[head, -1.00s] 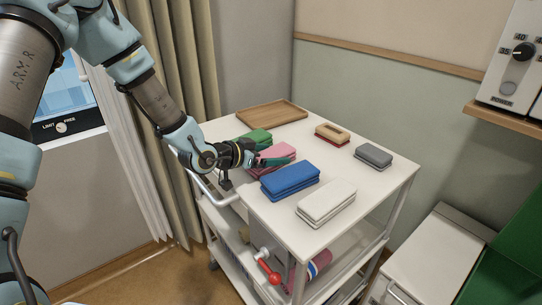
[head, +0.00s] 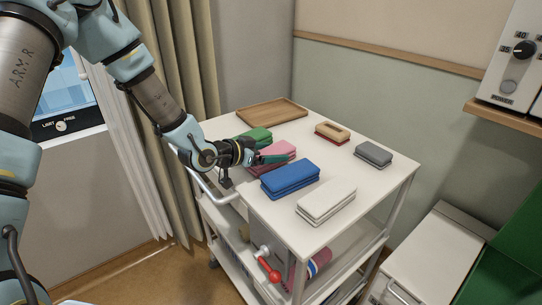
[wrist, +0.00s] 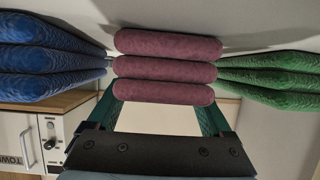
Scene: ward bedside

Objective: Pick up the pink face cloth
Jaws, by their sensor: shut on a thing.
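The pink face cloth (head: 283,149) is a folded stack on the white trolley top, between a green cloth (head: 258,135) and a blue cloth (head: 290,178). My gripper (head: 272,159) is at its near side, with its dark green fingers on the cloth and hiding part of it. In the wrist view the pink cloth (wrist: 167,68) shows three rolled layers, and my gripper (wrist: 160,100) has one finger at each end of this face. The gripper is shut on the cloth. I cannot tell whether the cloth is clear of the trolley top.
The blue cloth (wrist: 45,60) and green cloth (wrist: 275,80) flank the pink one closely.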

